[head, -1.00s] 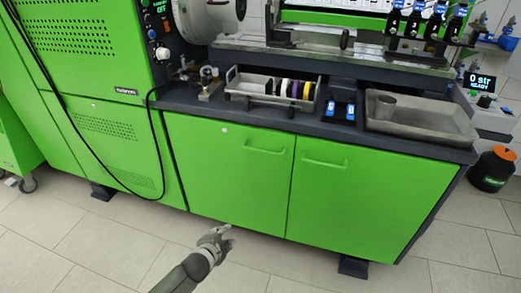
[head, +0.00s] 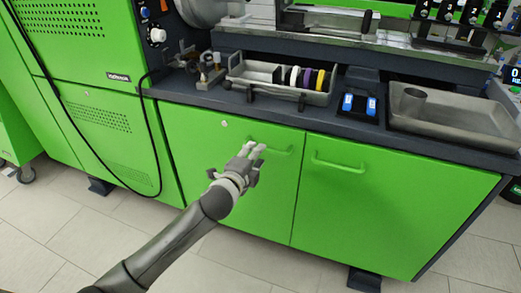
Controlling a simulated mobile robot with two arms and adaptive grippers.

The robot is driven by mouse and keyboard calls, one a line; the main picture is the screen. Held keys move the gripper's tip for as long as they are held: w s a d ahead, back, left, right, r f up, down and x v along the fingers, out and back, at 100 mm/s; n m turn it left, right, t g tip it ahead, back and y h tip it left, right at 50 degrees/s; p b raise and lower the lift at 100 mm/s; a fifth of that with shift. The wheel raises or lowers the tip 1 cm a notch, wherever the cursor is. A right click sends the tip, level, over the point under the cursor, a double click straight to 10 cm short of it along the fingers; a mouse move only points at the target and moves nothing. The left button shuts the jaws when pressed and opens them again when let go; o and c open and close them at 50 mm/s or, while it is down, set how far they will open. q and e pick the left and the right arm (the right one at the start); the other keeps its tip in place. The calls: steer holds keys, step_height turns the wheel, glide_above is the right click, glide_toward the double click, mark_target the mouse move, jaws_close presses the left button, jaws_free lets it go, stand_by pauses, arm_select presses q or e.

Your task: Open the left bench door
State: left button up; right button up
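The left bench door (head: 190,150) is a green panel under the worktop, shut flush beside the right bench door (head: 370,215). Its bar handle (head: 275,152) sits near its top right corner. My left gripper (head: 256,149) is in front of this door at the handle's left end, with its fingers pointing up and right. The fingers look parted, with a gap between the tips. It hides the left part of the handle, and I cannot tell if it touches it. My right gripper is not in view.
A tray with several discs (head: 275,88), blue-capped items (head: 360,104) and a metal basin (head: 450,115) stand on the dark worktop. A black cable (head: 130,187) hangs in front of the green cabinet at left. The tiled floor before the doors is clear.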

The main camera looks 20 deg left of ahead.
arm_select(q)
steer(key=shift+b+x, duration=0.4)
steer(key=shift+x, duration=2.2)
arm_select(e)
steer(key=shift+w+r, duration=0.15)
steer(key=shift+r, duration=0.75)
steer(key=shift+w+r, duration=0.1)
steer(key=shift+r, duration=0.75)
arm_select(q)
jaws_close()
